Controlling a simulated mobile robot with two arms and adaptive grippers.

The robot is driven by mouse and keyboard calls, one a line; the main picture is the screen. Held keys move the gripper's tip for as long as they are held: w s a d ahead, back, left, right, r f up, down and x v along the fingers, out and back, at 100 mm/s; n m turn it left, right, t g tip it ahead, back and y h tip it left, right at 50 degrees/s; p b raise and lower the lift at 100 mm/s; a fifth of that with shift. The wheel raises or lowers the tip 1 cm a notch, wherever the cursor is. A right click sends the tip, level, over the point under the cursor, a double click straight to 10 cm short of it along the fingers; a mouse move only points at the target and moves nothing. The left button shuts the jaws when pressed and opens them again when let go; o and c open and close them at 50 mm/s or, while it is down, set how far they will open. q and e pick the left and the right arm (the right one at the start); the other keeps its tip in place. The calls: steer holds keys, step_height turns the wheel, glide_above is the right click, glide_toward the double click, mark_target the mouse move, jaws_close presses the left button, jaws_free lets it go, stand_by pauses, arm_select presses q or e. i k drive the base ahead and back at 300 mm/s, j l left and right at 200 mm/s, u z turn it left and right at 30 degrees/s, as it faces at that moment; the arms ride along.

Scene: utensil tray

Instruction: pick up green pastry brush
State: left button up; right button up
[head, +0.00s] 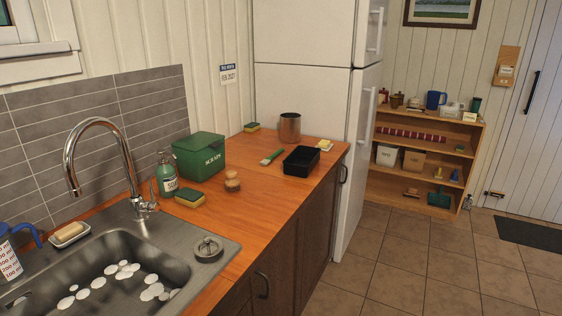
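The brush looks unobstructed. The inside of the black tray looks dark, and I cannot make out anything in it. Neither of my grippers shows in the head view.
A green scraps box (199,157), soap bottle (167,174), sponge (190,198) and round wooden-topped brush (232,182) stand left of the pastry brush. The sink (112,270) is nearer. A fridge (300,70) stands behind the counter. Tiled floor is open at right.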

mark_target(266, 160)
steer(key=i+l+u, duration=0.1)
steer(key=u, duration=0.3)
steer(key=i+l+u, duration=0.1)
steer(key=u, duration=0.3)
steer(key=l+u, duration=0.25)
steer(key=u, duration=0.2)
steer(key=i+l+u, duration=0.1)
steer(key=l+u, duration=0.15)
steer(key=u, duration=0.15)
steer(key=l+u, duration=0.15)
steer(key=l, duration=0.4)
steer(key=l+u, duration=0.15)
steer(key=l, duration=0.4)
steer(key=l+u, duration=0.2)
steer(key=l, duration=0.3)
steer(key=k+l+u, duration=0.15)
steer(key=l, duration=0.4)
steer(key=k+l+u, duration=0.15)
steer(key=l, duration=0.35)
